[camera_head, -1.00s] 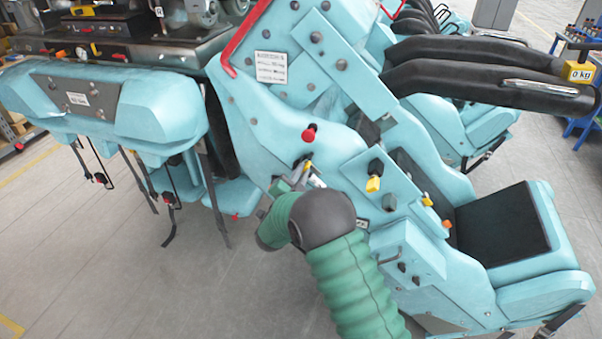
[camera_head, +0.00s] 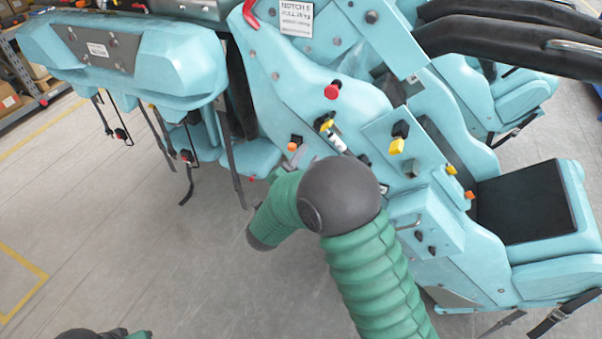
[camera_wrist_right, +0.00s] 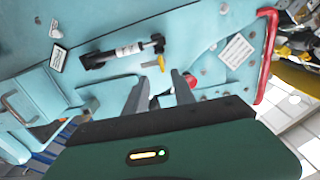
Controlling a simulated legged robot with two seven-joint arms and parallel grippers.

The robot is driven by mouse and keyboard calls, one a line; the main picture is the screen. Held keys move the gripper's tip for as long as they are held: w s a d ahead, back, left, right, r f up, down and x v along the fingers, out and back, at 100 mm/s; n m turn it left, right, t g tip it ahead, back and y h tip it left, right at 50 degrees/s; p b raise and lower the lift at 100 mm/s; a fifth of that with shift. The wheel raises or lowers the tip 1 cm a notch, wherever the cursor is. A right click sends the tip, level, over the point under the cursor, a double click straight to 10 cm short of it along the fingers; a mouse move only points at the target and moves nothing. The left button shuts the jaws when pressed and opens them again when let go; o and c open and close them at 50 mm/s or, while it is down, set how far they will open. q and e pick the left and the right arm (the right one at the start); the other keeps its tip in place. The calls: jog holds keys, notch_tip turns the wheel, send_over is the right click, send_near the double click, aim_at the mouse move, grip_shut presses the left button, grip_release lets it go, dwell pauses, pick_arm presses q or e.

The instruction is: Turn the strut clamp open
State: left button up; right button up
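The strut (camera_wrist_right: 125,52) is a black cylinder with a white label, fixed to the turquoise panel. It also shows in the head view (camera_head: 338,143). A small yellow tab (camera_wrist_right: 160,62) beside the strut's right end looks like the clamp; in the head view it is yellow (camera_head: 327,125) above the strut. My right gripper (camera_wrist_right: 161,77) is open and empty, its two dark fingers apart and pointing at the panel just below the tab. I cannot tell whether they touch it. In the head view my forearm mostly hides this gripper.
A red knob (camera_wrist_right: 190,82) sits close behind the right-hand fingertip. A red bar (camera_wrist_right: 267,50) and white sign (camera_wrist_right: 237,50) are to the right. A yellow-ended knob (camera_head: 397,146) and black seat (camera_head: 525,203) stand to the right in the head view. Floor at left is free.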

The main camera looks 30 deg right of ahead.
jog(key=v, duration=0.4)
jog(key=shift+s+a+b, duration=0.2)
jog(key=shift+a+b, duration=0.1)
jog(key=shift+b, duration=0.05)
jog(key=shift+w, duration=0.1)
